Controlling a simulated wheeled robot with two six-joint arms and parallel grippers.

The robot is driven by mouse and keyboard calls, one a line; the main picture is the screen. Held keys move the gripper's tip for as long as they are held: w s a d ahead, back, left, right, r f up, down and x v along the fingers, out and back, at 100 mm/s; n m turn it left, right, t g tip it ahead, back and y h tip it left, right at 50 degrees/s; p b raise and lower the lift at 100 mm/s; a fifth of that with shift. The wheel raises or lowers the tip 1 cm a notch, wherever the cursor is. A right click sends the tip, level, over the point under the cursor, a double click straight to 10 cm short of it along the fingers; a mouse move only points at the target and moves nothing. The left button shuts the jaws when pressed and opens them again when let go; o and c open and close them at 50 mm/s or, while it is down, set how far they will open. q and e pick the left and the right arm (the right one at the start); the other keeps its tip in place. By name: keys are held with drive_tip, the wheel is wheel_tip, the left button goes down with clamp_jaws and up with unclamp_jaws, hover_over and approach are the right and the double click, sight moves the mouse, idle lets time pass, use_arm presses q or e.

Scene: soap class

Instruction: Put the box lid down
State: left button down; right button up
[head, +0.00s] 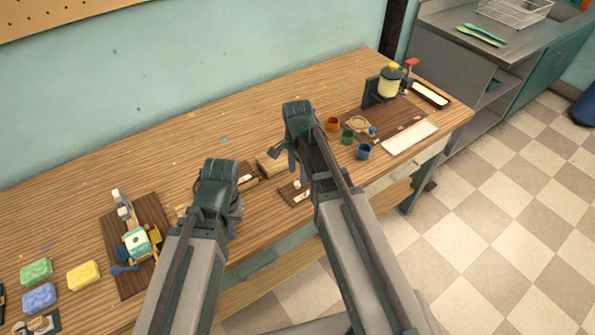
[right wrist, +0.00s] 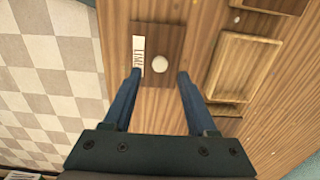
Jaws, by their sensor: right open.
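The box lid (right wrist: 174,47) is a dark brown square with a round white knob (right wrist: 160,64) and a white lettered label. It appears to lie flat on the wooden table; in the head view the lid (head: 288,196) is near the front edge, partly hidden by my right arm. My right gripper (right wrist: 159,75) is open, its blue fingers apart on either side of the knob with nothing held. In the head view my right gripper (head: 287,158) is above the table's middle. My left gripper (head: 236,215) is further left, its fingers mostly hidden behind the arm.
A light wooden box (right wrist: 243,72) lies right of the lid in the wrist view. Left on the table are a dark board (head: 128,285) with bottles and sponges (head: 84,276). Cups (head: 348,136), a pump bottle (head: 390,82) and a white tray (head: 410,138) stand right.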

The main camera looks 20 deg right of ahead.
sight(297, 183)
wheel_tip(297, 183, up, 8)
drive_tip(key=p, duration=0.7)
drive_tip(key=s+a+n+h, duration=0.1)
drive_tip(key=s+a+n, duration=0.9)
drive_tip(key=s+n, duration=0.5)
drive_tip(key=n, duration=0.2)
drive_tip(key=shift+n, duration=0.4)
